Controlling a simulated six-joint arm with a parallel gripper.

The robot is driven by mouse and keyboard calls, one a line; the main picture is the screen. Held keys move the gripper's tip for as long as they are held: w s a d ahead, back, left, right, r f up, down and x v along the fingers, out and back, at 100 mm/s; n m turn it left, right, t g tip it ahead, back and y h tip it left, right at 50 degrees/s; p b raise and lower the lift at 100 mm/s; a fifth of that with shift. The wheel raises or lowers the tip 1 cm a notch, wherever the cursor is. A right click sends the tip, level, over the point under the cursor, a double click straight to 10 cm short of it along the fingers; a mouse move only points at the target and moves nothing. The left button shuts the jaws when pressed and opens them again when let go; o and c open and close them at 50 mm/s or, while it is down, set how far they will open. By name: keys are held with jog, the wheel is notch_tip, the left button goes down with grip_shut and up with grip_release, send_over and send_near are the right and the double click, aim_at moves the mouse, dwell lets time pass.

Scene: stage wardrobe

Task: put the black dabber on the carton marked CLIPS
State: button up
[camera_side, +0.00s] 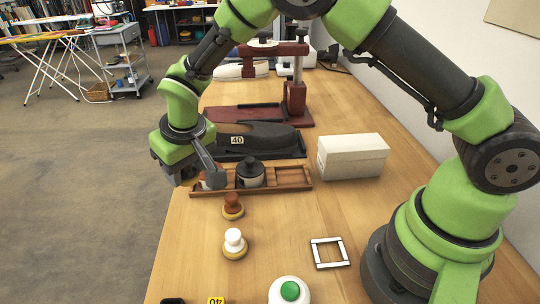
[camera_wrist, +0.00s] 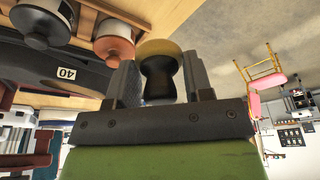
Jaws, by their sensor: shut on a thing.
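My gripper (camera_side: 212,180) is low at the left end of the wooden tray, near the table's left edge. In the wrist view my gripper (camera_wrist: 162,82) is shut on the black dabber (camera_wrist: 158,84), its black handle between the fingers and its yellowish pad beyond the fingertips. In the side view the fingers and wrist hide the dabber. A white carton (camera_side: 352,157) stands on the table right of the tray, its top bare. I cannot read any marking on it, so I cannot tell if it says CLIPS.
The wooden tray (camera_side: 293,180) holds a dark-lidded pot (camera_side: 250,173) and a reddish pot (camera_wrist: 113,43) beside my gripper. Brown (camera_side: 232,206) and white (camera_side: 234,242) dabbers stand in front. A black form marked 40 (camera_side: 262,138) and a dark red press (camera_side: 295,97) stand behind. A white frame (camera_side: 330,252) lies flat.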

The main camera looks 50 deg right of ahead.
jog(key=s+d+r+m+g+h, duration=0.1)
jog(key=s+d+r+m, duration=0.2)
jog(key=d, duration=0.6)
jog(key=s+d+r+m+h, duration=0.1)
jog(key=s+d+r+m, duration=0.15)
jog(key=d+m, duration=0.5)
jog(key=s+d+r+m+g+h, duration=0.1)
jog(key=s+d+r+m, duration=0.2)
jog(key=d, duration=0.8)
jog(key=m+g, duration=0.1)
jog(key=m, duration=0.4)
send_over(356, 140)
jog(key=a, duration=0.1)
jog(key=shift+n, duration=0.25)
notch_tip(356, 140, down, 5)
jog(key=shift+a+r, duration=0.1)
jog(key=shift+f, duration=2.35)
jog(key=shift+f, duration=0.1)
jog(key=o, duration=0.9)
